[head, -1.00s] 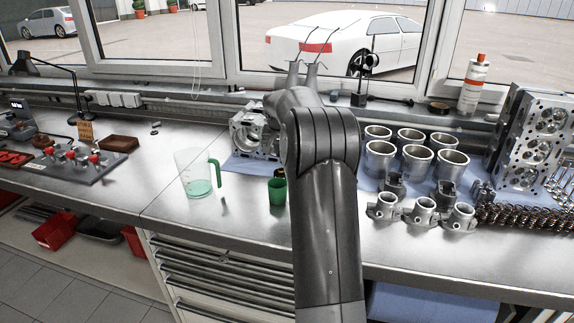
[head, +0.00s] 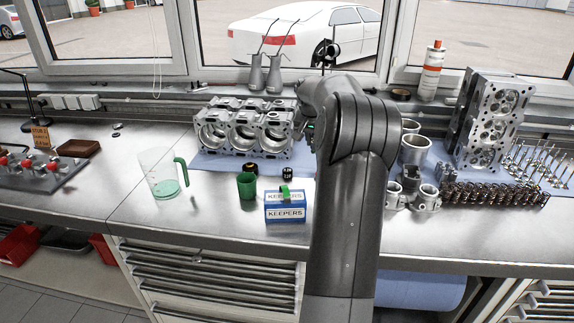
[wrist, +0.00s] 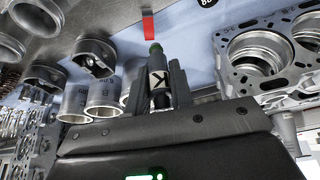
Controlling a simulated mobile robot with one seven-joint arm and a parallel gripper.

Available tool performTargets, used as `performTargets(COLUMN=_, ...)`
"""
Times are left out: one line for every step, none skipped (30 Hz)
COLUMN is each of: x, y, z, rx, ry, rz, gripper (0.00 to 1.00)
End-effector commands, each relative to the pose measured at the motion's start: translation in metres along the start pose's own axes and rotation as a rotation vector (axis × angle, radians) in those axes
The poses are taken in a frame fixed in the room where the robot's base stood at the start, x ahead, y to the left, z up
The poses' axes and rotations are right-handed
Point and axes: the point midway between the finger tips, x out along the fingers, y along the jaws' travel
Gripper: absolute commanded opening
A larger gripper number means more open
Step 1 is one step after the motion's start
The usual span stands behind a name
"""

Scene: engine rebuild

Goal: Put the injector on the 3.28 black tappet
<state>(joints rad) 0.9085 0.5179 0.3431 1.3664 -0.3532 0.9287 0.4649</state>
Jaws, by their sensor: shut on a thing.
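In the wrist view my gripper (wrist: 158,88) is shut on the injector (wrist: 157,72), a slim dark part with a white band marked K and a green tip. In the head view my arm hides the gripper and injector. A small black cylinder with white lettering (head: 287,174), apparently the black tappet, stands on the bench behind the blue keepers box, left of my arm. Its number is too small to read. A lettered black edge (wrist: 208,3), perhaps the same tappet, shows at the top of the wrist view. The injector is apart from it.
The engine block (head: 243,131) stands behind the tappet. Liners (head: 416,150) and a cylinder head (head: 487,125) are right of my arm. Bench between jug and cup is clear.

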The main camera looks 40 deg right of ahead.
Motion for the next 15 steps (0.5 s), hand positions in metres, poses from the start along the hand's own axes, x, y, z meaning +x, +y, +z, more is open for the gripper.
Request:
performTargets(x=0.008, y=-0.013, z=0.002, rx=-0.004, ry=-0.003, rz=-0.003, gripper=0.00)
performTargets(x=0.013, y=-0.020, z=0.002, rx=-0.005, ry=-0.003, rz=-0.003, gripper=0.00)
performTargets(x=0.018, y=-0.029, z=0.003, rx=-0.004, ry=-0.003, rz=-0.003, gripper=0.00)
performTargets(x=0.023, y=-0.037, z=0.004, rx=-0.005, ry=-0.003, rz=-0.003, gripper=0.00)
performTargets(x=0.027, y=-0.044, z=0.005, rx=-0.005, ry=-0.003, rz=-0.003, gripper=0.00)
performTargets(x=0.033, y=-0.053, z=0.005, rx=-0.004, ry=-0.003, rz=-0.003, gripper=0.00)
performTargets(x=0.037, y=-0.059, z=0.006, rx=-0.004, ry=-0.003, rz=-0.003, gripper=0.00)
performTargets(x=0.040, y=-0.065, z=0.006, rx=-0.003, ry=-0.002, rz=-0.003, gripper=0.00)
performTargets(x=0.045, y=-0.073, z=0.007, rx=-0.004, ry=-0.002, rz=-0.002, gripper=0.00)
performTargets(x=0.048, y=-0.078, z=0.008, rx=-0.002, ry=-0.002, rz=-0.003, gripper=0.00)
performTargets(x=0.050, y=-0.082, z=0.008, rx=-0.003, ry=-0.001, rz=-0.003, gripper=0.00)
performTargets(x=0.054, y=-0.087, z=0.008, rx=-0.003, ry=-0.001, rz=-0.002, gripper=0.00)
performTargets(x=0.056, y=-0.090, z=0.009, rx=-0.002, ry=-0.001, rz=-0.002, gripper=0.00)
performTargets(x=0.057, y=-0.093, z=0.009, rx=-0.001, ry=-0.001, rz=-0.002, gripper=0.00)
performTargets(x=0.058, y=-0.095, z=0.009, rx=-0.001, ry=0.000, rz=-0.002, gripper=0.00)
